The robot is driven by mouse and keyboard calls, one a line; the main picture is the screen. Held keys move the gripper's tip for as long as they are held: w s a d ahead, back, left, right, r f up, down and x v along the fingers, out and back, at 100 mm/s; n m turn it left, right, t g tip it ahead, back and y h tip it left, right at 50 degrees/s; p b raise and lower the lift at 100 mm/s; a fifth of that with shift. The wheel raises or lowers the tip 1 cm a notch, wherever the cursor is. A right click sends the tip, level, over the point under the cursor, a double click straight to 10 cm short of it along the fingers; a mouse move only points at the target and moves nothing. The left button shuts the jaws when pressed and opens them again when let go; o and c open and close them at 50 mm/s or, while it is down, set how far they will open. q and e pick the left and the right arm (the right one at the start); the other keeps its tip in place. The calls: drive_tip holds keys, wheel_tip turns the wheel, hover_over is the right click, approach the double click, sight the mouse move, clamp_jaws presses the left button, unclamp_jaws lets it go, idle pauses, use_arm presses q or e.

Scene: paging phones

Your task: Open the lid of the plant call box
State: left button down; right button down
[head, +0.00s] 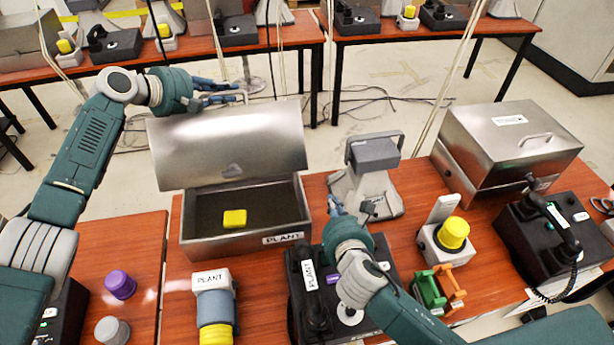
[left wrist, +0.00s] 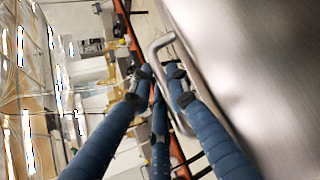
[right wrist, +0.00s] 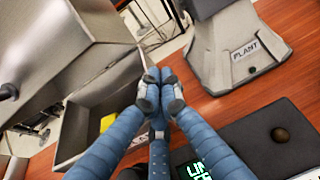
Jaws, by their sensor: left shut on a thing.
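The plant call box (head: 190,243) is a metal box with a PLANT label on its front. Its lid (head: 230,150) stands raised at the back, and the inside shows a yellow block (head: 235,218). My left gripper (head: 222,98) is at the lid's top edge, shut on the lid handle (left wrist: 160,42). The brushed lid face (left wrist: 250,60) fills the right of the left wrist view. My right gripper (head: 336,207) is shut and empty, right of the box and above the table; its fingertips (right wrist: 160,92) meet in the right wrist view.
A grey PLANT device (head: 370,185) stands right of the box. A black phone (head: 310,290) and a PLANT-labelled lamp (head: 213,285) are in front. A second metal box (head: 510,140) is shut at the right. Purple (head: 120,285) and grey knobs lie at the left.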

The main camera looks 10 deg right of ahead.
use_arm(q)
drive_tip(key=shift+a+f, duration=0.1)
drive_tip(key=shift+f, duration=0.05)
use_arm(e)
drive_tip(key=a+n+y, duration=0.1)
drive_tip(key=a, duration=0.4)
drive_tip(key=w, duration=0.6)
drive_tip(key=w+f, duration=0.1)
drive_tip(key=w, duration=0.2)
drive_tip(key=shift+w+d, duration=0.15)
drive_tip(key=shift+w, duration=0.2)
drive_tip(key=shift+w+r, duration=0.35)
drive_tip(key=shift+r, duration=0.25)
